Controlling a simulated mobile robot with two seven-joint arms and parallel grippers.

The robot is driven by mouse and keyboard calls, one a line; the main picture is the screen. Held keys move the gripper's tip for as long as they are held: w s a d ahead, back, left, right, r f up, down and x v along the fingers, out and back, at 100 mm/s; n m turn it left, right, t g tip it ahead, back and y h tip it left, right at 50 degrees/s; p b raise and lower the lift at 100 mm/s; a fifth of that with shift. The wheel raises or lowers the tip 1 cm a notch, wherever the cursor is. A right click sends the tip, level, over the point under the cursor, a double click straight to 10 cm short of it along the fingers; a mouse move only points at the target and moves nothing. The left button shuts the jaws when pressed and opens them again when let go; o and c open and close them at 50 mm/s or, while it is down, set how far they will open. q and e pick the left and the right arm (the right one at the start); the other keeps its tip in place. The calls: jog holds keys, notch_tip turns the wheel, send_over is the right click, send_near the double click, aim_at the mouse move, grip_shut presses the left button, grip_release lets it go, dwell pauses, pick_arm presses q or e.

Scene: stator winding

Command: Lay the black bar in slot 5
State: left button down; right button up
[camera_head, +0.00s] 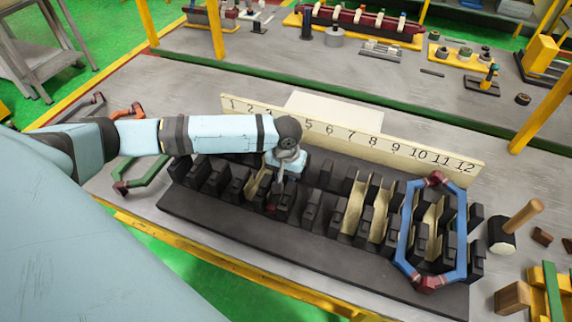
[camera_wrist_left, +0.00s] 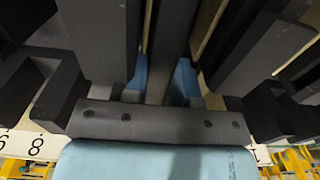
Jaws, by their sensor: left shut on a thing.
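The black stator block (camera_head: 230,218) lies on the bench with a row of slots between upright dark teeth. Behind it stands a cream number strip (camera_head: 402,146) marked 1 to 12; my left arm covers some of the numbers. My left gripper (camera_head: 279,184) points down among the teeth, a little left of the block's middle, near label 5. In the left wrist view, a dark bar (camera_wrist_left: 166,45) sits between the blue fingers of my left gripper (camera_wrist_left: 162,80), which are shut on it. Whether the bar touches the slot floor is hidden. My right gripper is out of view.
Cream liners (camera_head: 356,205) show in some slots. A blue hexagonal coil (camera_head: 405,228) with dark red ends stands over the block's right end. A green coil (camera_head: 148,180) lies at the left. A mallet (camera_head: 520,216) and a wooden block (camera_head: 512,298) are at the right.

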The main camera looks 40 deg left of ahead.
pick_arm(q)
jog(key=shift+f, duration=0.1)
dwell(0.4)
jog(key=c, duration=0.8)
grip_release()
jog(key=shift+p, duration=0.4)
jog(key=shift+r+p, duration=0.8)
jog(key=shift+p, duration=0.25)
